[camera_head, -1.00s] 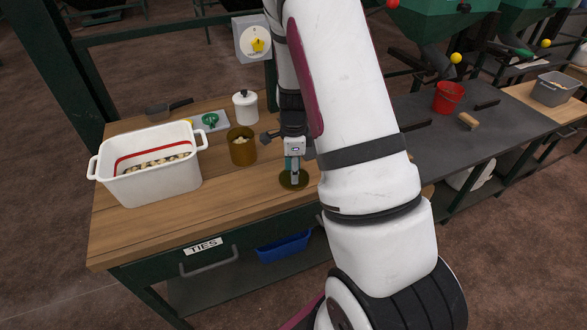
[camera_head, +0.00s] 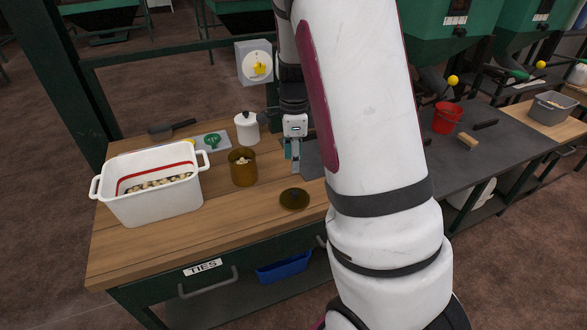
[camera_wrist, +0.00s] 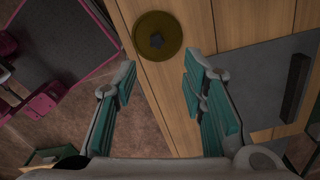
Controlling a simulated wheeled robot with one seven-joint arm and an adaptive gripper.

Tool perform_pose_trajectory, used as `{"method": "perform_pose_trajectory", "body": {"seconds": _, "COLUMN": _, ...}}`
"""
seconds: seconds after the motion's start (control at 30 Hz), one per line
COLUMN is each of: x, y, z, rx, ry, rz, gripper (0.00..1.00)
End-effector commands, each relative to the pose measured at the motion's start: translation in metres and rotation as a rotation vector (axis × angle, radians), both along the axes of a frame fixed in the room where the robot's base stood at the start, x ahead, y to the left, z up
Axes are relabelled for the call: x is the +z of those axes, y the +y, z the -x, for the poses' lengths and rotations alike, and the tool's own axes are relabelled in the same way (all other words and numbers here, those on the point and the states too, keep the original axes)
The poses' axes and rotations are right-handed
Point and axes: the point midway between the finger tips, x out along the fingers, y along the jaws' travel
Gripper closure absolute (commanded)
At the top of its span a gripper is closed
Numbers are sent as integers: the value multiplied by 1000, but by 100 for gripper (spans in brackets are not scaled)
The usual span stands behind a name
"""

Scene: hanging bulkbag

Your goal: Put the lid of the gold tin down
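The gold tin's lid (camera_head: 294,199) lies flat on the wooden bench top, to the right of the gold tin and near the front edge. It also shows in the wrist view (camera_wrist: 170,36) as a round dark gold disc with a small knob in its middle. The open gold tin (camera_head: 243,170) stands upright with pale pieces inside. My gripper (camera_head: 292,160) is above the bench, beyond the lid and apart from it. In the wrist view its teal-padded fingers (camera_wrist: 163,95) are spread wide with nothing between them.
A white tub (camera_head: 160,204) with pale round pieces stands at the bench's left. A white lidded canister (camera_head: 247,129) is behind the tin. A grey mat (camera_head: 312,160) lies right of my gripper. Bench top around the lid is clear.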

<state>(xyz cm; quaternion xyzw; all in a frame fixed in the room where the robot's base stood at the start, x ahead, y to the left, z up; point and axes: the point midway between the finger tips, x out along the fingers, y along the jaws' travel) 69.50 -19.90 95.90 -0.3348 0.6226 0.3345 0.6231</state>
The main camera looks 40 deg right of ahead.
Motion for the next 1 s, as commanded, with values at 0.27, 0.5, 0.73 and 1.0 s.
{"method": "perform_pose_trajectory", "body": {"seconds": 0.27, "x": 59, "y": 49, "z": 16, "rx": 335, "ry": -78, "rz": -30, "gripper": 62}}
{"method": "perform_pose_trajectory", "body": {"seconds": 0.5, "x": 125, "y": 114, "z": 65, "rx": 876, "ry": -178, "rz": -5, "gripper": 62}}
{"method": "perform_pose_trajectory", "body": {"seconds": 0.73, "x": 164, "y": 161, "z": 128, "rx": 1397, "ry": -237, "rz": 97, "gripper": 62}}
{"method": "perform_pose_trajectory", "body": {"seconds": 1.0, "x": 178, "y": 190, "z": 198, "rx": 1925, "ry": -227, "rz": 279, "gripper": 62}}
